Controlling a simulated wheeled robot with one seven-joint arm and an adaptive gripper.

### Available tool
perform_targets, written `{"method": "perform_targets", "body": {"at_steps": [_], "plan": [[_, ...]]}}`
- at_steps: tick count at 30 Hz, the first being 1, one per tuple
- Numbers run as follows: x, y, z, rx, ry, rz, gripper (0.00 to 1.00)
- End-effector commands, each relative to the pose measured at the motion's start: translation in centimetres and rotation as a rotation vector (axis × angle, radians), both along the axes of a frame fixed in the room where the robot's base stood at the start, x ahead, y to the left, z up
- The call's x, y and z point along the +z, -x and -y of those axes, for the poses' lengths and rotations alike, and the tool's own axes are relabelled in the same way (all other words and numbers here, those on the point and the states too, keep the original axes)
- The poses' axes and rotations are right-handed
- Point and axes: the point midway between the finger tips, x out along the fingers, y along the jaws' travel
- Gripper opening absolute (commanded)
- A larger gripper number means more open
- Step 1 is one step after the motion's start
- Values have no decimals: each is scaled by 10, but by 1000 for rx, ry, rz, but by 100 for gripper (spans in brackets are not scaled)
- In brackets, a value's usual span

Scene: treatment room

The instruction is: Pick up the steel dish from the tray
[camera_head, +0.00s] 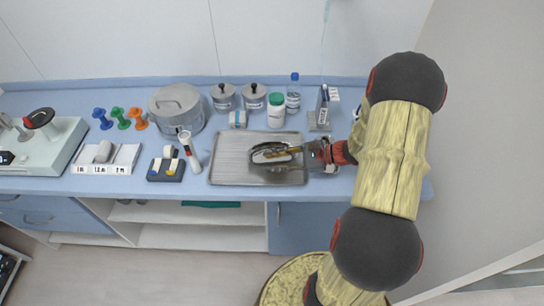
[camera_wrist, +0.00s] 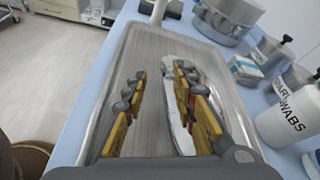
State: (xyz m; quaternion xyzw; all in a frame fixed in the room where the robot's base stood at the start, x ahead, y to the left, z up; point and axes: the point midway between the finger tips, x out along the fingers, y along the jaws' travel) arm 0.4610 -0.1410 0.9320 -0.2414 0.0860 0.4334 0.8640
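The steel dish (camera_head: 257,158) lies on the steel tray (camera_head: 230,172), near its middle, partly covered by my gripper in the head view. In the wrist view the dish (camera_wrist: 177,128) shows as a long, pale, shiny shape beside and under the right finger. My gripper (camera_head: 272,152) reaches in from the right, low over the tray. In the wrist view its two yellow and grey fingers (camera_wrist: 160,74) stand apart with bare tray between them. The right finger overlaps the dish; the left finger is over bare tray. I cannot tell whether either finger touches the dish.
Behind the tray stand a white bottle with a green cap (camera_head: 276,110), two lidded steel canisters (camera_head: 254,97), a small box (camera_head: 238,119) and a clear bottle (camera_head: 293,97). The tray's left part is bare.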

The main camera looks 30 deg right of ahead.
Motion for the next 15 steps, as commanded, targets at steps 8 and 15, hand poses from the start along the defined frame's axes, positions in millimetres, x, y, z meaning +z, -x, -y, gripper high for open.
{"method": "perform_targets", "body": {"at_steps": [8, 15], "plan": [[-15, -28, -24, 4, 1, 0, 27], [-16, -32, -28, 1, 1, 0, 27]]}}
